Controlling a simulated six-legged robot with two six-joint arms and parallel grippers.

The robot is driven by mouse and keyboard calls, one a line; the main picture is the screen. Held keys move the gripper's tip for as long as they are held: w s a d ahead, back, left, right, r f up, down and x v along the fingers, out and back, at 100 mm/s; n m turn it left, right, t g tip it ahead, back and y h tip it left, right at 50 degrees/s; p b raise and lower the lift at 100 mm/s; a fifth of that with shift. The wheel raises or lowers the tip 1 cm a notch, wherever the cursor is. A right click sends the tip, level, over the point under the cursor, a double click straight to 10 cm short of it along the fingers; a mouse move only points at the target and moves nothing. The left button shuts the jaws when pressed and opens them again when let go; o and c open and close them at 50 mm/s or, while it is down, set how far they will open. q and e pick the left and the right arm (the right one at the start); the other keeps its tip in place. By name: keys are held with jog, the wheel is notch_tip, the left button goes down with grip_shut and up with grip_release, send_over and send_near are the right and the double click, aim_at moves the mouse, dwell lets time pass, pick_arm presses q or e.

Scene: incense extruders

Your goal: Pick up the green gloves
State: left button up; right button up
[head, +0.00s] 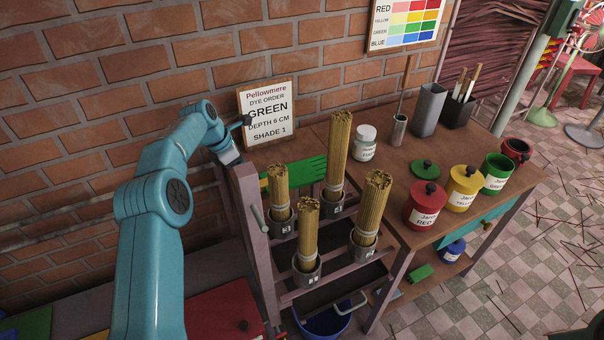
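A flat bright green thing with finger-like strips (305,171), which looks like the green gloves, lies behind the incense bundles at the rack. The bundles hide parts of it, and a little yellow and red shows at its left end. My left gripper (232,158) is at the top of the rack's left post, left of the green thing and apart from it. Its fingertips are not clear, so I cannot tell whether it is open or shut. My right gripper is not in view.
Several incense bundles (308,228) stand upright in numbered cups on the rack (256,212). A sign reading GREEN (268,113) leans on the brick wall. Red (425,207), yellow (463,190) and green (495,174) jars stand on the bench's right side. A blue bucket (325,321) is below.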

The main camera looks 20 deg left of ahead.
pick_arm(q)
jog(key=x, duration=0.7)
jog(key=shift+s+d+f, duration=0.15)
jog(key=shift+d+f, duration=0.05)
jog(key=shift+d, duration=0.05)
jog(key=shift+f, duration=0.3)
jog(key=shift+r, duration=0.1)
jog(key=c, duration=0.3)
grip_shut()
